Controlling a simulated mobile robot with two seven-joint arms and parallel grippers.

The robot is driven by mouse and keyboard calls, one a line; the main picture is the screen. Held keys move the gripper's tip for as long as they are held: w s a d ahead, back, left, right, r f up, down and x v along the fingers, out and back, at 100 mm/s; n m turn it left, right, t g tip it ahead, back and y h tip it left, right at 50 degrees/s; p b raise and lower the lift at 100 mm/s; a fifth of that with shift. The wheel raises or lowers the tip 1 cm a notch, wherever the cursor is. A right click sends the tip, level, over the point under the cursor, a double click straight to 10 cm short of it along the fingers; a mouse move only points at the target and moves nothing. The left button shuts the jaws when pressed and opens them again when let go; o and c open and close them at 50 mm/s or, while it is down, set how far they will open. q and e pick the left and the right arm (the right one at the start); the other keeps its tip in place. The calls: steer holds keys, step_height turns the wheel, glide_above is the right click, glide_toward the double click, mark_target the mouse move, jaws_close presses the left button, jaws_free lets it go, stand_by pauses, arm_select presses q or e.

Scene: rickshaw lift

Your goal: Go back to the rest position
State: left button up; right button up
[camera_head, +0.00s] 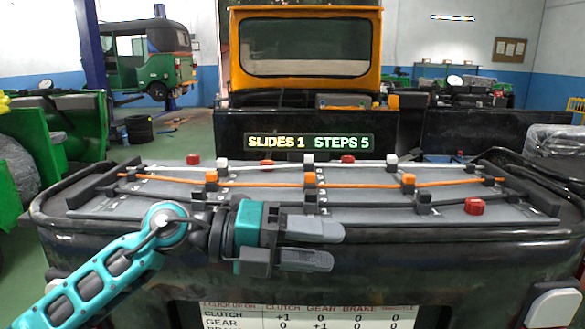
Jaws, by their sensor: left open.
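My left gripper (328,244) is at the end of my teal and black arm, which comes in from the lower left. Its two grey fingers point right and are apart, with nothing between them. It hangs in front of the near edge of a grey board (150,212) set in a black tray-like body. My right gripper is not in view.
A white cable (260,165) and an orange cable (260,184) run across the board among red, white and orange blocks. A display (309,142) reads "SLIDES 1 STEPS 5". A printed table (300,316) is below. Green vehicles stand at left.

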arm_select(q)
steer(key=a+f+n+t+y+p, duration=0.2)
steer(key=a+f+n+t+y, duration=0.2)
steer(key=a+f+n+t, duration=0.75)
steer(key=a+f+n+t+y+p, duration=0.2)
steer(key=f+n+t+y+p, duration=0.3)
steer(key=n, duration=1.3)
steer(key=s+a+f+n+g+y, duration=0.2)
steer(key=s+a+f+n+g, duration=0.1)
steer(key=s+f, duration=0.3)
steer(key=s+a+f+n+g+y, duration=0.3)
steer(key=s+a+f, duration=0.1)
steer(key=s+f, duration=0.3)
steer(key=shift+s+a+f+b, duration=0.15)
steer(key=shift+s+f+b, duration=0.2)
steer(key=shift+f, duration=0.4)
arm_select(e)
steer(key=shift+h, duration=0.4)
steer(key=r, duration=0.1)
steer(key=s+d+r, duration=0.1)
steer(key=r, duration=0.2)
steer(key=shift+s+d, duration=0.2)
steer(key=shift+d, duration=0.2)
